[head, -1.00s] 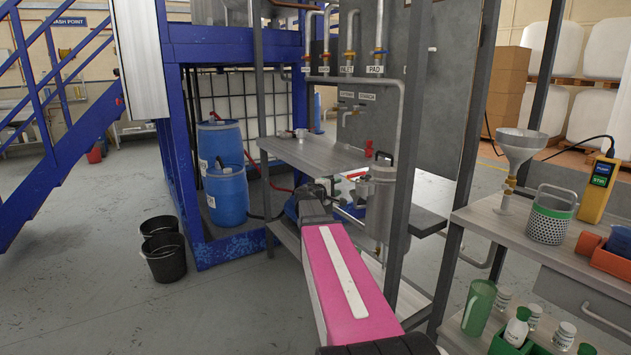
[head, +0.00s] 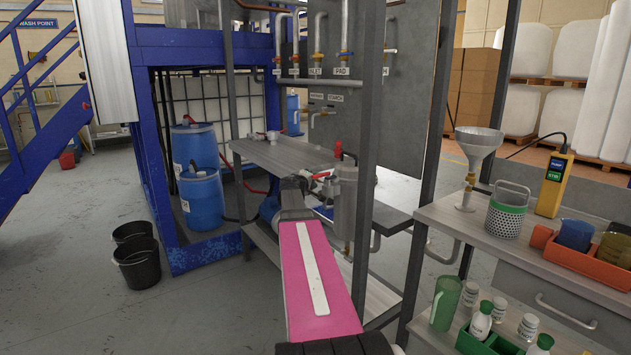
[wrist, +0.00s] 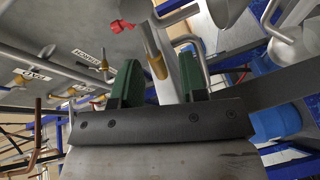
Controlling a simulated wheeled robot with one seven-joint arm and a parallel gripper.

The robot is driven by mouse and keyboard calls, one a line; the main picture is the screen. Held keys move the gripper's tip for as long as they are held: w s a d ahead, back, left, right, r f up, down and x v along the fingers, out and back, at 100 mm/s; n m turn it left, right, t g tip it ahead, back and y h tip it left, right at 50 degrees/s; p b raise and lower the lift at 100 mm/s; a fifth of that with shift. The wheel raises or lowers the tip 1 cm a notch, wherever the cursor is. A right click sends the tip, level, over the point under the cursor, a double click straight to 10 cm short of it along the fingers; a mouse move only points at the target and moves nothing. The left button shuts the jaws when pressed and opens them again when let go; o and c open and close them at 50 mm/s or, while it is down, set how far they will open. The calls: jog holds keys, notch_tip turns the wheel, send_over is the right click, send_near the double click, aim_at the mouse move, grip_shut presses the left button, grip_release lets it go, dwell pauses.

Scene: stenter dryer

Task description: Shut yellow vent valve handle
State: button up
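No yellow vent valve handle can be picked out for certain. In the wrist view a brass-yellow fitting (wrist: 157,66) on a grey pipe shows between the two green fingers of my gripper (wrist: 158,80). The fingers stand apart with nothing held between them; whether either touches the pipe I cannot tell. A red handle (wrist: 122,25) shows beyond the left finger. In the head view my pink arm reaches towards a grey canister (head: 345,205), and its fingertips are not clear there. Small yellow fittings (head: 344,54) sit on the pipes of the grey panel above.
Grey frame posts (head: 375,140) stand close right of my arm. A metal shelf (head: 285,155) lies beyond it.

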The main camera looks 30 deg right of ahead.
jog(key=shift+w+d+f, duration=0.1)
jog(key=shift+w+d, duration=0.25)
jog(key=shift+d, duration=0.3)
grip_shut()
